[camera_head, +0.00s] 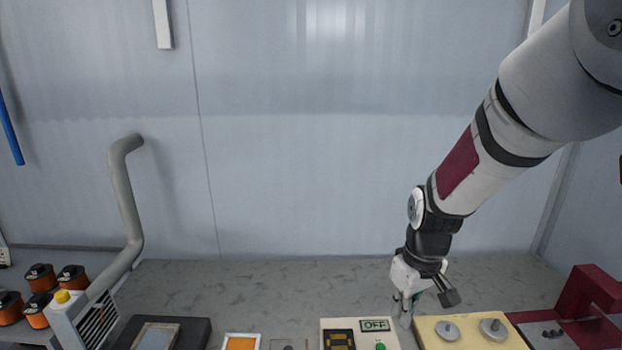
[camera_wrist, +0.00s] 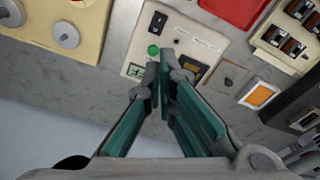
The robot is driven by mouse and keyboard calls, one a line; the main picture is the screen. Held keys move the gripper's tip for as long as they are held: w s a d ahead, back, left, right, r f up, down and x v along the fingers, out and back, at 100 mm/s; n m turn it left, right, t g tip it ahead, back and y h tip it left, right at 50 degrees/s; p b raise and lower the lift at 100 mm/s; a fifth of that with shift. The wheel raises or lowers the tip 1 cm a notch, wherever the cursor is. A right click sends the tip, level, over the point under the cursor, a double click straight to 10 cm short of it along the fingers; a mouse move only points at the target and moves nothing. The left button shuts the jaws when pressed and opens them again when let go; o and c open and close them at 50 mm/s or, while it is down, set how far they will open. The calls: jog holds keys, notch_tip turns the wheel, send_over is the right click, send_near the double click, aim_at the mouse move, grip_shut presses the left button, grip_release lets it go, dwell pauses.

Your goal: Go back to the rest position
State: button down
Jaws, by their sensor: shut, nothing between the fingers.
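My gripper (camera_wrist: 164,88) is shut and empty, with its teal-padded fingers meeting at the tips. In the head view my gripper (camera_head: 405,312) points down beside the right side of the control box. The control box (camera_head: 350,325) is pale, with an "OFF" display and a green button (camera_head: 380,346). In the wrist view the green button (camera_wrist: 153,50) shows just above the fingertips. I cannot tell whether the tips touch the box. My arm reaches in from the upper right.
A cream panel with knobs (camera_head: 470,332) and a dark red machine (camera_head: 592,300) stand at right. At left are orange coils (camera_head: 40,278), a grey pipe (camera_head: 128,210) and a vented box (camera_head: 85,318). The bench (camera_head: 250,285) behind is clear, up to the wall.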

jog(key=s+r+m+t, duration=0.4)
jog(key=s+r, duration=1.4)
jog(key=s, duration=0.1)
jog(key=shift+s+d+r+m, duration=0.2)
jog(key=shift+s+d+m, duration=0.05)
jog(key=shift+s+m, duration=0.05)
